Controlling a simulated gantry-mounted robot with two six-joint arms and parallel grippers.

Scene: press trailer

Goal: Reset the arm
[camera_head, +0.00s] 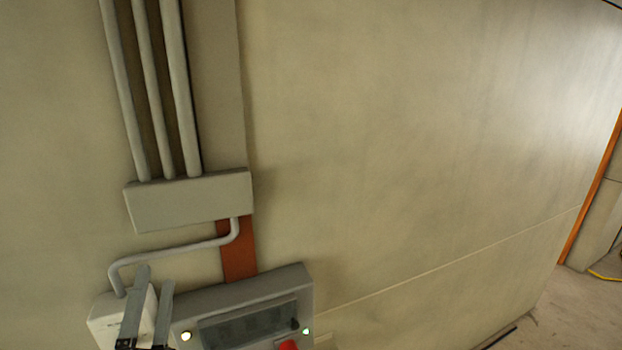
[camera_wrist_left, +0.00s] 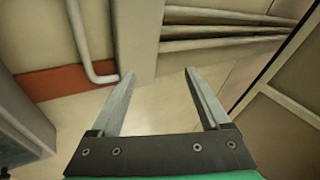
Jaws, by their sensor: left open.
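My left gripper (camera_head: 153,292) shows at the lower left of the head view, with its two grey fingers pointing up. It is in front of a white box on the wall and just left of a grey control panel. In the left wrist view the same gripper (camera_wrist_left: 156,90) is open, its fingers spread apart with nothing between them. The control panel (camera_head: 250,290) has a dark window, a red button (camera_head: 288,345) and small lights; its lower part is cut off by the frame edge. My right gripper is in neither view.
A white box (camera_head: 105,318) joins a bent pipe (camera_head: 175,253) leading to a grey junction box (camera_head: 190,198). Several vertical pipes (camera_head: 150,90) rise above it. The plain wall (camera_head: 420,150) to the right is clear. An orange edge (camera_head: 590,195) and floor (camera_head: 575,310) show at far right.

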